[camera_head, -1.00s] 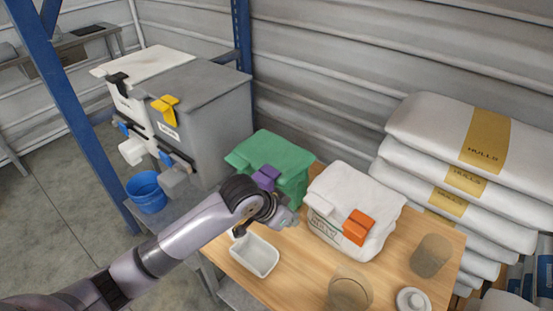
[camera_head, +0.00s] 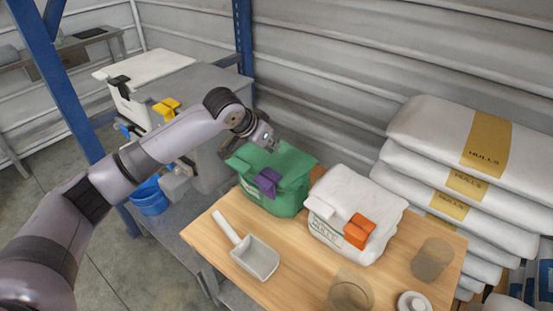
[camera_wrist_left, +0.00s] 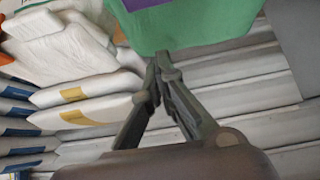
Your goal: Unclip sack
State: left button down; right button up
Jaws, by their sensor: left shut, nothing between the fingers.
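A green sack (camera_head: 281,196) with a purple clip (camera_head: 267,182) on its front fold stands on the wooden table. A white sack (camera_head: 343,198) with an orange clip (camera_head: 359,231) stands to its right. My left gripper (camera_head: 274,151) is at the top back edge of the green sack, clear of the purple clip, shut and empty. In the left wrist view its fingertips (camera_wrist_left: 158,58) meet by the green cloth (camera_wrist_left: 195,25); I cannot tell if they touch it. The purple clip (camera_wrist_left: 140,4) shows there at the top edge. My right gripper is not in view.
A white scoop (camera_head: 254,256) lies on the wooden table (camera_head: 300,280) in front of the sacks. A jar (camera_head: 431,258), a beaker (camera_head: 350,290) and a lid (camera_head: 413,302) stand to the right. Stacked hulls sacks (camera_head: 480,140) are at right. A grey hopper (camera_head: 205,100) stands behind left.

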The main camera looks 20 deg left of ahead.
aim_at(267, 187)
pick_arm(q)
jog(key=x, duration=0.9)
jog(key=shift+f, duration=0.15)
jog(key=shift+w+f, duration=0.2)
jog(key=shift+s+a+p, duration=0.25)
jog(key=shift+s, duration=0.35)
jog(key=shift+s+a+p, duration=0.2)
jog(key=shift+s+p, duration=0.1)
jog(key=shift+s, duration=0.35)
jog(key=shift+s+a+p, duration=0.25)
jog(key=shift+s, duration=0.35)
jog(key=shift+s, duration=0.15)
jog(key=shift+s+a+r+t, duration=0.1)
jog(key=shift+s+a+t, duration=0.1)
jog(key=shift+t, duration=0.2)
